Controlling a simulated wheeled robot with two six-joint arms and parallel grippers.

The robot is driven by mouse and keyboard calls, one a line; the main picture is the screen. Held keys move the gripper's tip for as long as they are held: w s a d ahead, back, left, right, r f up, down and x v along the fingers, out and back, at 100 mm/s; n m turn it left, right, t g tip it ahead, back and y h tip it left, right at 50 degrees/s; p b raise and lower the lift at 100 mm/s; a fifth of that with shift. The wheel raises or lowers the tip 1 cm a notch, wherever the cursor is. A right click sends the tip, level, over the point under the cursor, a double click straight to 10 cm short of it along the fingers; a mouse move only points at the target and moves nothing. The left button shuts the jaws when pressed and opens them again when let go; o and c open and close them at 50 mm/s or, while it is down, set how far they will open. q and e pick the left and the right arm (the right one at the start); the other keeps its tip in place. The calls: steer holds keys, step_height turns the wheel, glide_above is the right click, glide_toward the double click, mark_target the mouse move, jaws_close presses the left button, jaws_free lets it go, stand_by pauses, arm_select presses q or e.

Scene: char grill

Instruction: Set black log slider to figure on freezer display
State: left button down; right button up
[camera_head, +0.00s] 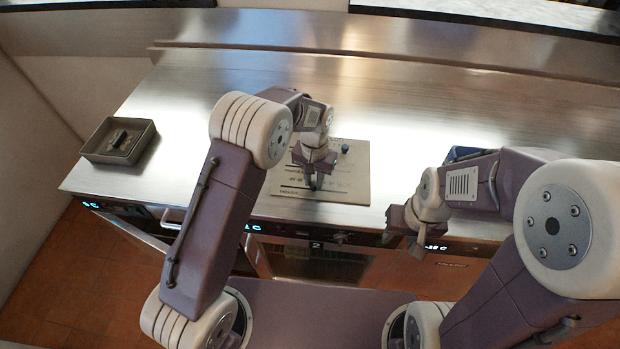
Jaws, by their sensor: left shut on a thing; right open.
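My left gripper (314,178) is over the beige board (352,187) on the steel counter and is shut on a small dark thing at its tips, likely the black log slider; the fingers hide most of it. The board carries dark printed lines and marks, too small to read. Several lit displays show on the counter front: one at far left (90,204), one near the middle (252,227), and one at right (436,247), which seems to end in "C". My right gripper (404,238) is open and empty before the counter's front edge.
A grey square tray (98,155) with a dark item inside sits at the counter's left end. A blue container (462,153) is partly hidden behind my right arm. The counter's back is clear. Drawer fronts with handles lie below the front edge.

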mark_target(314, 184)
arm_select(q)
steer(key=c, duration=1.4)
jaws_free()
steer(key=shift+w+r, duration=0.1)
steer(key=shift+r, duration=0.05)
steer(key=shift+o, duration=0.8)
steer(key=shift+s+d, duration=0.1)
steer(key=shift+s, duration=0.1)
steer(key=shift+w+r, duration=0.1)
steer(key=shift+r, duration=0.25)
step_height(314, 184, up, 8)
steer(key=shift+r+b, duration=0.15)
steer(key=shift+b, duration=0.25)
